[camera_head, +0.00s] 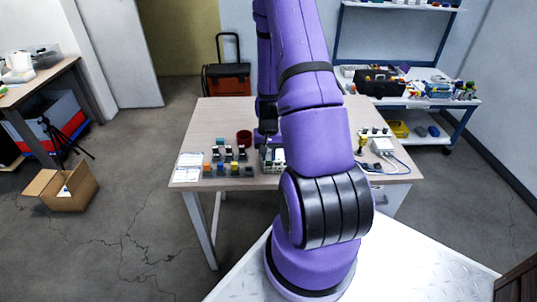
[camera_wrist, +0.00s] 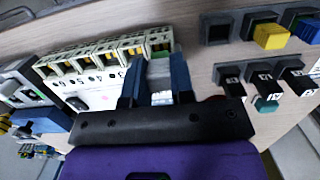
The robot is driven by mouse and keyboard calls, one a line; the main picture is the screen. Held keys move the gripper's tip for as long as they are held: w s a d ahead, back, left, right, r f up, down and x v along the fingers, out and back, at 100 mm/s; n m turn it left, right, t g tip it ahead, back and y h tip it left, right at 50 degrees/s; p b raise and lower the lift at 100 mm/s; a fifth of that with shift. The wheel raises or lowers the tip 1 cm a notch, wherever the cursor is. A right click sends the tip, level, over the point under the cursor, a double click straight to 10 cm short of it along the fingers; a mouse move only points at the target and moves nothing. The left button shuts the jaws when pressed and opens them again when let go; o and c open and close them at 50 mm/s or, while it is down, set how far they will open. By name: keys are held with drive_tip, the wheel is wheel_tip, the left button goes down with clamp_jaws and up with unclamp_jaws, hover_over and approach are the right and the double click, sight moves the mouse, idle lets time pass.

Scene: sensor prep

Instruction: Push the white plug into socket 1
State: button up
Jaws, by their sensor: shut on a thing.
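In the wrist view, my gripper (camera_wrist: 157,72) has its two blue fingers close together over one end of a white multi-socket block (camera_wrist: 95,88). A small white ribbed piece, which looks like the white plug (camera_wrist: 162,98), shows between the fingers near the palm. The block has a row of square openings with yellowish insides and printed numbers, several of them legible only in part. The fingers cover the block's right end, so socket 1 and the plug's tip are hidden; I cannot tell whether the plug is inside. In the head view, the block (camera_head: 266,158) is partly behind my arm.
Black holders with yellow, blue and black pieces (camera_head: 229,170) stand left of the block, beside a white sheet (camera_head: 188,168). A white device with cables (camera_head: 382,146) is at the table's right. The back left of the table (camera_head: 215,115) is clear.

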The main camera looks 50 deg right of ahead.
drive_tip(key=shift+f, duration=1.05)
idle(3.1)
drive_tip(key=o, duration=1.1)
drive_tip(key=shift+r, duration=0.1)
drive_tip(key=shift+r, duration=3.4)
